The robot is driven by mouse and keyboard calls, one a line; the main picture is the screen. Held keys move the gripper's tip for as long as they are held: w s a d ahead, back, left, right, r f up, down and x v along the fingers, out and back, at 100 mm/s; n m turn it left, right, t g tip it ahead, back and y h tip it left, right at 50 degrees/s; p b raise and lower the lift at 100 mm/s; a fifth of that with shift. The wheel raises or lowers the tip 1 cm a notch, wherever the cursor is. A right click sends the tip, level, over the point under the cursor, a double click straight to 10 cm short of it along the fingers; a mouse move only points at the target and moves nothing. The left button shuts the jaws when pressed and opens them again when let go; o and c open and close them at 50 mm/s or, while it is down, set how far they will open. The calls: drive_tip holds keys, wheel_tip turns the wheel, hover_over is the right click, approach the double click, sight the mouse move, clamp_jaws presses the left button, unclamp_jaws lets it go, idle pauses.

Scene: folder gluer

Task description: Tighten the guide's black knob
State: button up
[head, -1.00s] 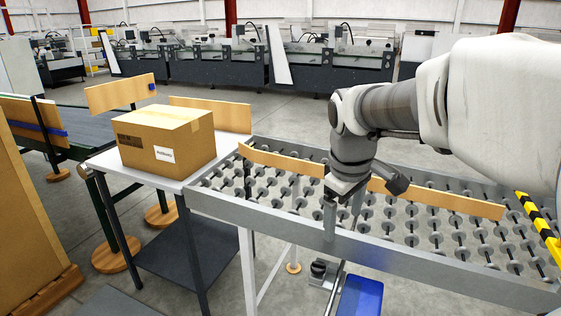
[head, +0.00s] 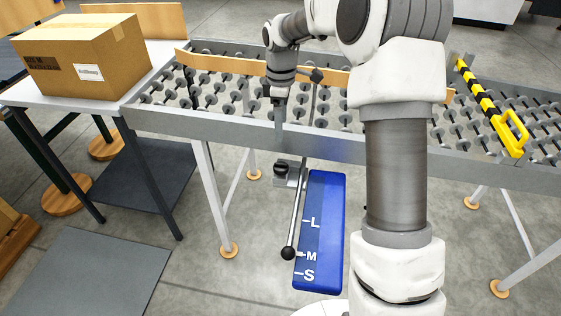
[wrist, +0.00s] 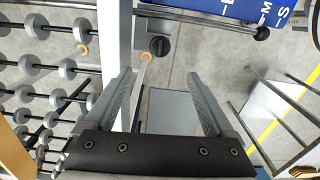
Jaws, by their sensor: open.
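The black knob (head: 281,169) sits on a small grey bracket (head: 290,178) below the conveyor's front rail. It also shows in the wrist view (wrist: 159,46), upper middle, with a ridge across its round face. A long rod ending in a black ball (head: 288,253) runs beside a blue panel (head: 322,230) marked L, M and S. The wooden guide board (head: 215,63) stands over the rollers. My gripper (head: 280,112) is above and behind the knob, by the front rail. In the wrist view my gripper (wrist: 158,78) is open and empty, its fingers apart and the knob beyond them.
The conveyor's grey front rail (head: 230,129) lies close to my gripper. A carton (head: 85,55) stands on a table at the left. A yellow-black striped bar with a handle (head: 495,115) is at the right. Open floor lies in front.

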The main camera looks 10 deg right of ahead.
sight(281, 163)
wheel_tip(281, 163, down, 14)
drive_tip(key=shift+f+b, duration=0.2)
drive_tip(key=shift+b, duration=0.85)
drive_tip(key=c, duration=1.4)
